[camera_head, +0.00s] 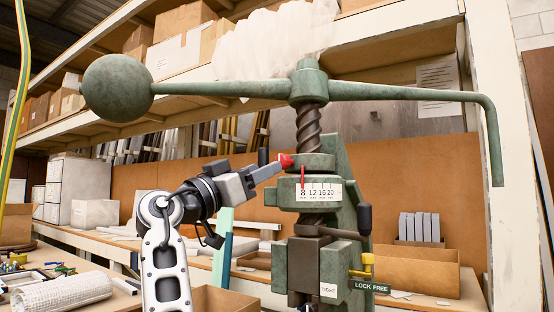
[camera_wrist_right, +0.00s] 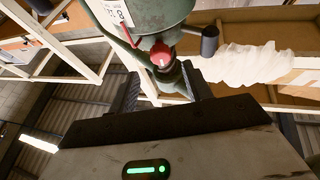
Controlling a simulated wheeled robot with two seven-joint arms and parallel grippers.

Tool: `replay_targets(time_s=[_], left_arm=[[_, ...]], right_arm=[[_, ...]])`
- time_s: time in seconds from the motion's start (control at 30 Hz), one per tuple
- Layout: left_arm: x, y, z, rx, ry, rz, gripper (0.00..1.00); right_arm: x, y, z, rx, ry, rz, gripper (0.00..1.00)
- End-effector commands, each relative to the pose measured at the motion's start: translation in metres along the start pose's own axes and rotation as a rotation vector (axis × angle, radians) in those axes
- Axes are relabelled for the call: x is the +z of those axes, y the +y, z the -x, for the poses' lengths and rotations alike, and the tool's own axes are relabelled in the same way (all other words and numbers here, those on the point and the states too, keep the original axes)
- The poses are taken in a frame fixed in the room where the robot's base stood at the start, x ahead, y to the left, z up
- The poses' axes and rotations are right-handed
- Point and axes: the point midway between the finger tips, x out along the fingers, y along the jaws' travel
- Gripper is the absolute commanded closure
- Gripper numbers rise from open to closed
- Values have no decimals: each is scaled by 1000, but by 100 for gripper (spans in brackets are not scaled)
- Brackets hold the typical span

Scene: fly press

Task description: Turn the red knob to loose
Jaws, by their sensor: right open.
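The green fly press (camera_head: 315,215) stands at the centre right. A small red knob (camera_head: 286,161) sticks out of the left side of its collar, above a white scale (camera_head: 319,192) reading 8, 12, 16, 20 with a red pointer near the 8. My right gripper (camera_head: 268,171) reaches in from the left with its fingertips close to the knob. In the right wrist view the red knob (camera_wrist_right: 161,55) shows beyond and between the open fingers (camera_wrist_right: 162,85). I cannot tell whether they touch it. My left gripper is not in view.
The press's long arm, with a round ball weight (camera_head: 117,87) at the left, spans above my gripper. A black-handled lever (camera_head: 364,218) and a yellow handle (camera_head: 367,265) by a "LOCK FREE" plate (camera_head: 371,287) are at the right. Shelves with boxes stand behind.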

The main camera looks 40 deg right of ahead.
Motion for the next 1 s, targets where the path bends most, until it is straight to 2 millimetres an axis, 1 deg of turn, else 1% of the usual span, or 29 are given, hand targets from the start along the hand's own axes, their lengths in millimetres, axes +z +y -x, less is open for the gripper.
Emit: replay_targets(time_s=[0.03, 0.1, 0.2, 0.3, 0.47, 0.7, 0.73, 0.77, 0.8, 0.87, 0.9, 1.0], left_arm=[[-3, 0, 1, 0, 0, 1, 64], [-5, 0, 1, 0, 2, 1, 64], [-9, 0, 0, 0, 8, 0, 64], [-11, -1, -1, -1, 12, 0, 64], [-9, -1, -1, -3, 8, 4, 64], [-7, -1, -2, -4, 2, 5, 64], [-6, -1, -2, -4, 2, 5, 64], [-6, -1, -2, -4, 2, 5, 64], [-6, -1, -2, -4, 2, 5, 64], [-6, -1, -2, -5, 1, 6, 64], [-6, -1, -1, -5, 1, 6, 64], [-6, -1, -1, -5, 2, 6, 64]], right_arm=[[-1, 0, -12, 2, -2, 0, 51], [-1, 0, -24, 1, -1, -1, 51], [-1, 0, -40, 0, -1, -1, 51], [0, 0, -50, -1, -1, 0, 51], [0, 0, -57, -2, 0, 0, 51], [0, 0, -58, -2, 0, 0, 51], [0, 0, -58, -2, 0, 0, 53], [0, 0, -58, -2, 0, 0, 62], [0, 0, -58, -2, 0, 0, 73], [0, 0, -57, -2, 0, 0, 90], [0, 0, -57, -2, 0, 0, 94], [0, -1, -57, -2, 0, 0, 94]])
